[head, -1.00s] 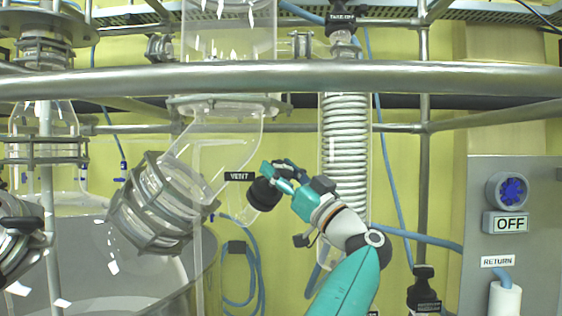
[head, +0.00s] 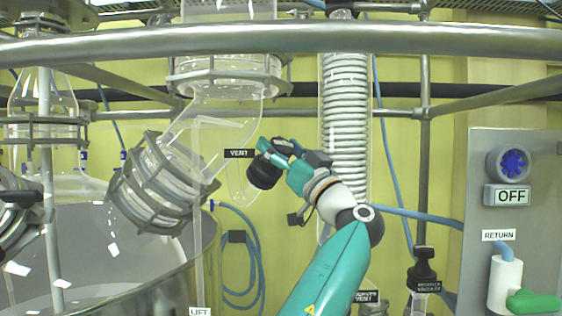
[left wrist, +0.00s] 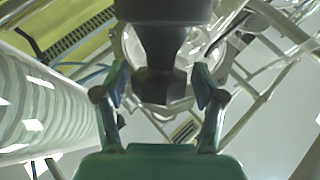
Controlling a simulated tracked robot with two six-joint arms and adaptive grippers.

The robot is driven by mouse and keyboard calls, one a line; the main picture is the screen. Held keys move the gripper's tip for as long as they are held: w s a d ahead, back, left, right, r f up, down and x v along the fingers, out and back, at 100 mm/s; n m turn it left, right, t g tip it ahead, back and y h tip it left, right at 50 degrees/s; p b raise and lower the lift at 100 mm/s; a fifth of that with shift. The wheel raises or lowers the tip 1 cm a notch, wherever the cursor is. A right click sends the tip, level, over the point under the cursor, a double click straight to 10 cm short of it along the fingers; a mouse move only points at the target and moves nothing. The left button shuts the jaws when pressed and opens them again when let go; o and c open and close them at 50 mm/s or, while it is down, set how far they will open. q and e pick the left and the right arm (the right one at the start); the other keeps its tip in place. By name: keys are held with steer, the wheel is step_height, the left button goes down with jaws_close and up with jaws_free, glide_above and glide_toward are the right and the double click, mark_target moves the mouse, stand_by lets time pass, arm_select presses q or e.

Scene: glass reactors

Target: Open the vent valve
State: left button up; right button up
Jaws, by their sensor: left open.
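The vent valve has a black knob (head: 263,173), just below and right of the black VENT label (head: 239,153) by the glass pipe. My left gripper (head: 277,150) is at the knob, reaching in from the lower right and partly covering it. In the left wrist view the dark knob (left wrist: 160,45) stands at the top middle, between the two fingers of my left gripper (left wrist: 160,83). The fingers are open, with a visible gap on each side of the dark part. Whether the knob is turned cannot be told. My right gripper is not in view.
A steel rail (head: 300,40) crosses above the arm. A coiled glass column (head: 346,120) stands close behind my left arm. Flanged glass pipework (head: 165,185) is left of the knob. A grey panel (head: 480,260) with an OFF display (head: 512,196) and a green-handled RETURN valve (head: 533,303) stands right.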

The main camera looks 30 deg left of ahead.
arm_select(q)
steer(key=m+t+h+b, duration=0.1)
steer(key=m+t+b, duration=0.1)
steer(key=t, duration=0.1)
steer(key=m+t+h+b, duration=0.2)
steer(key=m+t, duration=0.1)
steer(key=shift+s+f, duration=0.15)
steer(key=shift+f, duration=0.05)
steer(key=shift+r+m+t+h+b, duration=0.1)
steer(key=shift+m+t+h+b, duration=0.25)
steer(key=shift+m+t+h, duration=0.6)
steer(key=m+h, duration=0.1)
steer(key=m+t+h, duration=0.1)
steer(key=shift+r+m+t, duration=0.2)
steer(key=shift+m+t, duration=0.05)
steer(key=shift+m, duration=0.1)
steer(key=m+t+h, duration=0.1)
steer(key=m+h, duration=0.1)
steer(key=h, duration=0.1)
steer(key=shift+r+p, duration=0.1)
steer(key=shift+p, duration=0.25)
steer(key=shift+m+t, duration=0.4)
steer(key=shift+w, duration=0.2)
